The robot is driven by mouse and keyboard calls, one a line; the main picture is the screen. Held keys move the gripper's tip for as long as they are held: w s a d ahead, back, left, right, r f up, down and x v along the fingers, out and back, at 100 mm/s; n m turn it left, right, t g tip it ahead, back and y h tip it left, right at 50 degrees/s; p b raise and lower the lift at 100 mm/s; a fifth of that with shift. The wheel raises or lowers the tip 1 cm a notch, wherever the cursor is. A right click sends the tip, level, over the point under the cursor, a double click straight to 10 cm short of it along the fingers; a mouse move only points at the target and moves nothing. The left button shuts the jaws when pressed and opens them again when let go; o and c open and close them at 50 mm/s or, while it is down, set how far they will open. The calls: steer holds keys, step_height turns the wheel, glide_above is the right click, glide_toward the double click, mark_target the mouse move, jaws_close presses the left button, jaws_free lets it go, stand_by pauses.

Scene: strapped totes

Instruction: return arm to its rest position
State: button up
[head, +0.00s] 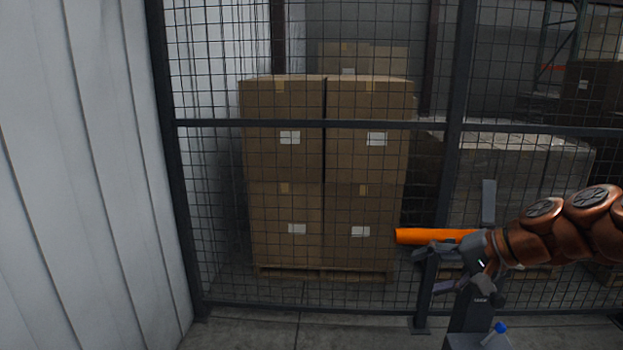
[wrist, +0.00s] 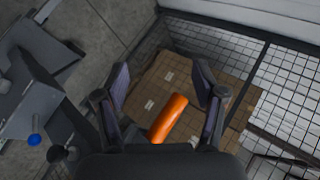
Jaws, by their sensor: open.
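My gripper (head: 426,272) is at the right in the head view, at the end of my bronze-coloured arm, with its fingers pointing left. In the wrist view my gripper (wrist: 161,82) has its two fingers spread wide apart. An orange cylinder (head: 425,236) lies horizontally just above the fingers in the head view. It shows between the fingers in the wrist view (wrist: 168,118), its near end hidden by the gripper body. I cannot tell whether it touches the gripper. My arm stretches in from the right edge, bent at its joints.
A dark mesh fence (head: 310,124) stands ahead, with stacked cardboard boxes (head: 285,155) on a pallet behind it. A white corrugated wall (head: 80,170) is at the left. A blue-tipped part (head: 500,327) shows below the gripper. Concrete floor (head: 260,328) is bare in front of the fence.

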steer(key=s+a+f+n+g+h, duration=0.2)
steer(key=s+a+f, duration=0.1)
steer(key=s, duration=0.4)
steer(key=s+a+f+n+g+h, duration=0.1)
steer(key=s+a+f+n+g, duration=0.2)
steer(key=s, duration=0.4)
steer(key=s+a+f+n+g+h, duration=0.1)
steer(key=s+a+f+h, duration=0.1)
steer(key=s+a+f, duration=0.35)
steer(key=s+d+f+g+h, duration=0.1)
steer(key=s+d+f+h, duration=0.1)
steer(key=s+d, duration=0.4)
steer(key=s+h, duration=0.1)
steer(key=s, duration=0.4)
steer(key=shift+s+f+n+g, duration=0.2)
steer(key=shift+s+n+g, duration=0.1)
steer(key=shift+d, duration=0.15)
